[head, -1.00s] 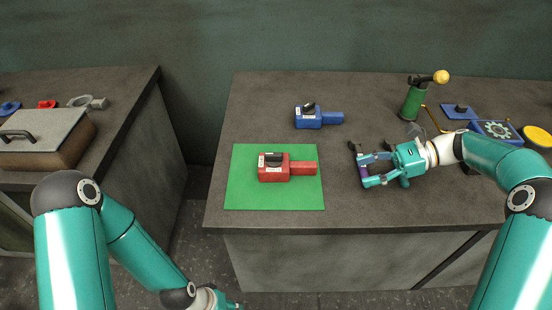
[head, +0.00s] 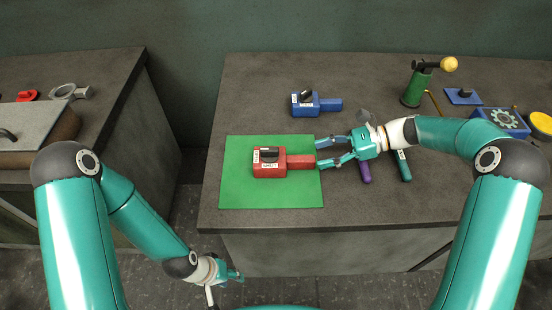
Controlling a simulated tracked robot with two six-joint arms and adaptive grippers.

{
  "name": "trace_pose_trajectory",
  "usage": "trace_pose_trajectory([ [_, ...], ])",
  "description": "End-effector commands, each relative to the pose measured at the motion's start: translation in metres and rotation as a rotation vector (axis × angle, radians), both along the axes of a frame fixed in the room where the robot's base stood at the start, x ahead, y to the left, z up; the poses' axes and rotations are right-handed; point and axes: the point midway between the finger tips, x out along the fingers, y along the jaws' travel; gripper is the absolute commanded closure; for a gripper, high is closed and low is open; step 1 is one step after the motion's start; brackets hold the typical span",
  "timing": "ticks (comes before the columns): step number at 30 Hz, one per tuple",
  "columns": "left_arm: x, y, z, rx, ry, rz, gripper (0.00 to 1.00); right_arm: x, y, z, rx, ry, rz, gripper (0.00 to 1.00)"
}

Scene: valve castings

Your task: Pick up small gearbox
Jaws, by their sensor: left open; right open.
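A red gearbox-like casting (head: 268,170) with a black top part, a white label and a narrow red end (head: 299,162) lies on the green mat (head: 240,198). A smaller-looking blue one of similar form (head: 304,108) lies behind it on the bare table. I cannot tell by name which is the small gearbox. My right gripper (head: 318,153) is open, its fingers pointing left at the narrow end of the red one; whether they touch cannot be told. My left gripper (head: 232,275) is open and empty, low in front of the table.
A green bottle-like thing with a yellow knob (head: 415,88), blue trays (head: 502,121) and a yellow disc (head: 541,123) stand at right. The left table holds a grey-lidded box (head: 35,125).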

Motion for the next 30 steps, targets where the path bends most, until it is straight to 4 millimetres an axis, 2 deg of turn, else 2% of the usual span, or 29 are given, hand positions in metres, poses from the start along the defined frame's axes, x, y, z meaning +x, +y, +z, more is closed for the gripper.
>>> trace_pose_trajectory([
  [1, 0.0, 0.0, 0.002, 0.0, 0.0, 0.0, 0.56, 0.0, 0.006, -0.002, 0.0, 0.002, 0.002, 0.44],
  [8, 0.0, 0.0, 0.006, 0.0, 0.0, 0.0, 0.56, 0.0, 0.019, -0.007, -0.001, 0.001, 0.002, 0.44],
  [18, 0.0, 0.0, 0.022, 0.0, 0.0, 0.0, 0.56, 0.002, 0.057, -0.027, -0.001, 0.002, 0.004, 0.44],
  [26, 0.0, 0.0, 0.021, 0.0, 0.0, 0.0, 0.56, 0.002, 0.061, -0.029, -0.001, 0.0, 0.001, 0.44],
  [27, 0.0, 0.0, 0.021, 0.0, 0.0, 0.0, 0.56, 0.002, 0.061, -0.029, -0.001, 0.0, 0.001, 0.45],
  [30, 0.0, 0.0, 0.021, 0.0, 0.0, 0.0, 0.56, 0.002, 0.061, -0.029, -0.001, -0.001, 0.001, 0.62],
])
